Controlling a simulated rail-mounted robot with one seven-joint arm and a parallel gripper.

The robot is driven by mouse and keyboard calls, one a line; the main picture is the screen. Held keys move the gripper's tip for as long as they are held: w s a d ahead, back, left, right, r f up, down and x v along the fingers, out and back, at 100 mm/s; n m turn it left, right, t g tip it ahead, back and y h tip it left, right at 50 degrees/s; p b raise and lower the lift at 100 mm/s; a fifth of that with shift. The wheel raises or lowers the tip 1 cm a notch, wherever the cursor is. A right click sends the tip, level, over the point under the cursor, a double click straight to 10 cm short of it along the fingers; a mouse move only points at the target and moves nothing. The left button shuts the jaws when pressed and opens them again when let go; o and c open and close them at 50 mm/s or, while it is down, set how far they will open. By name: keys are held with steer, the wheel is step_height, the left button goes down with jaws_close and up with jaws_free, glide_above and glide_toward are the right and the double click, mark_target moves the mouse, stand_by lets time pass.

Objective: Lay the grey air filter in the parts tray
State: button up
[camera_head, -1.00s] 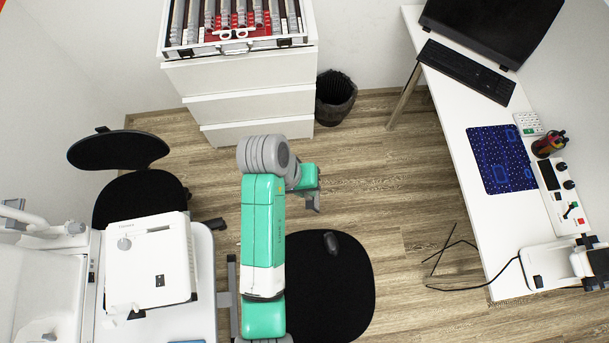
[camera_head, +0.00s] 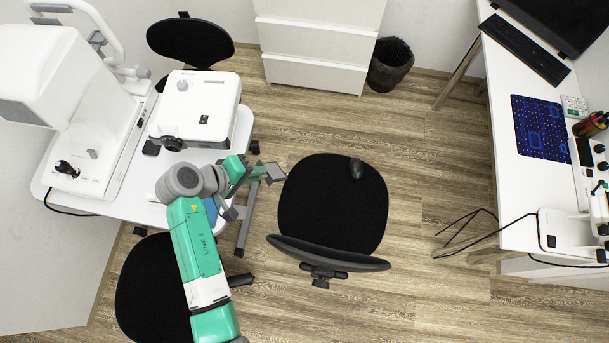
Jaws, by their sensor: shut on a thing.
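My gripper (camera_head: 259,172) is small in the head view, at the end of my green and grey arm, between the white table and the black chair. It is shut on a small flat grey piece, which looks like the grey air filter (camera_head: 273,171), held in the air. A blue thing (camera_head: 211,208) lies at the near edge of the white table, partly hidden by my arm. I cannot tell whether it is the parts tray; no other tray shows clearly.
The white table (camera_head: 165,212) carries a white boxy device (camera_head: 196,108) and a large eye-test machine (camera_head: 85,115). A black chair (camera_head: 335,205) stands right of my gripper. A white desk (camera_head: 520,190) is at the right. Wood floor between chair and desk is mostly clear.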

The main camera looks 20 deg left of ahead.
steer(key=s+a+f+n+t+y+b, duration=0.1)
steer(key=s+a+f+n+y+b, duration=0.45)
steer(key=a, duration=0.45)
steer(key=s+a+f+n+t+y+b, duration=0.2)
steer(key=s+a+f+n+b, duration=0.2)
steer(key=s+a+f, duration=0.5)
steer(key=shift+h, duration=0.25)
steer(key=f+b, duration=0.3)
steer(key=b, duration=0.1)
steer(key=f+b, duration=0.2)
steer(key=b, duration=0.1)
steer(key=shift+w+a+f, duration=0.35)
steer(key=shift+r, duration=0.1)
steer(key=o, duration=0.8)
steer(key=shift+o, duration=0.2)
steer(key=shift+r, duration=0.1)
steer(key=p+v, duration=0.2)
steer(key=v, duration=0.5)
steer(key=shift+s+r, duration=0.2)
steer(key=shift+s, duration=0.1)
